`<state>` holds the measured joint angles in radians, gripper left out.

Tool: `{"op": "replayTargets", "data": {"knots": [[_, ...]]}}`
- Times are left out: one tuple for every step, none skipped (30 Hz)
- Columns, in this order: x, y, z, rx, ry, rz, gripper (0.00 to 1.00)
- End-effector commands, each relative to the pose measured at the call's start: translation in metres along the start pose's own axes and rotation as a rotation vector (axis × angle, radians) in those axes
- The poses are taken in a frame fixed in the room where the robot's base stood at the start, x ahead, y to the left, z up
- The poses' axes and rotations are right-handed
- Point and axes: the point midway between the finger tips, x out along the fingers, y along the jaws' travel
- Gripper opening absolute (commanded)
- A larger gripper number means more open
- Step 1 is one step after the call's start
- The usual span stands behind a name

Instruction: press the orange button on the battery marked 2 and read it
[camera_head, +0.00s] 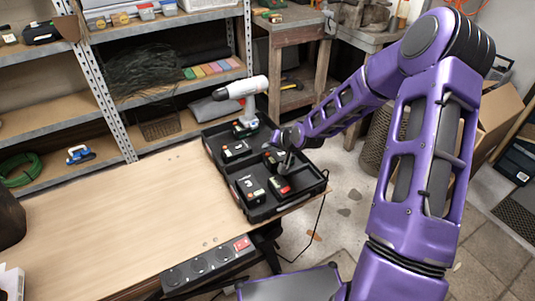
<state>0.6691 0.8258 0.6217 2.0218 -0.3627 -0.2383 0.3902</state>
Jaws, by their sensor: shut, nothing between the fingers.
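A black case (317,186) lies on the wooden table and holds several dark batteries in compartments. One battery (252,188) at the front left has a small white mark, too small to read surely. A third battery (233,151) lies at the back left. A further one (271,157) is partly hidden by my gripper. I cannot tell which is marked 2, nor whether my gripper touches a battery. My gripper is shut and empty.
A power strip (207,262) with a red switch is at the table's front edge. Metal shelves (110,95) stand behind.

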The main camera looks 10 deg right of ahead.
Motion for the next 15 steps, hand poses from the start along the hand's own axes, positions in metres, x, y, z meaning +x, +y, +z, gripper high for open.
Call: {"op": "replayTargets", "data": {"knots": [[0.0000,0.0000,0.0000,0.000,0.000,0.000,0.00],[0.0000,0.0000,0.0000,0.000,0.000,0.000,0.00],[0.0000,0.0000,0.0000,0.000,0.000,0.000,0.00],[0.0000,0.0001,0.0000,0.000,0.000,0.000,0.00],[0.0002,0.0002,0.0002,0.000,0.000,0.000,0.00],[0.0008,0.0006,0.0006,0.000,0.000,0.000,0.00],[0.0013,0.0010,0.0010,0.000,0.000,0.000,0.00],[0.0021,0.0016,0.0015,0.000,0.000,0.000,0.00],[0.0032,0.0024,0.0023,0.000,0.000,0.000,0.00],[0.0040,0.0030,0.0029,0.001,0.000,0.000,0.00],[0.0049,0.0036,0.0035,0.001,0.000,0.000,0.00],[0.0058,0.0042,0.0042,0.001,0.000,0.000,0.00],[0.0062,0.0046,0.0045,0.001,0.000,0.000,0.00],[0.0064,0.0047,0.0046,0.000,0.000,0.000,0.00],[0.0063,0.0046,0.0045,0.000,0.000,0.000,0.00]]}}
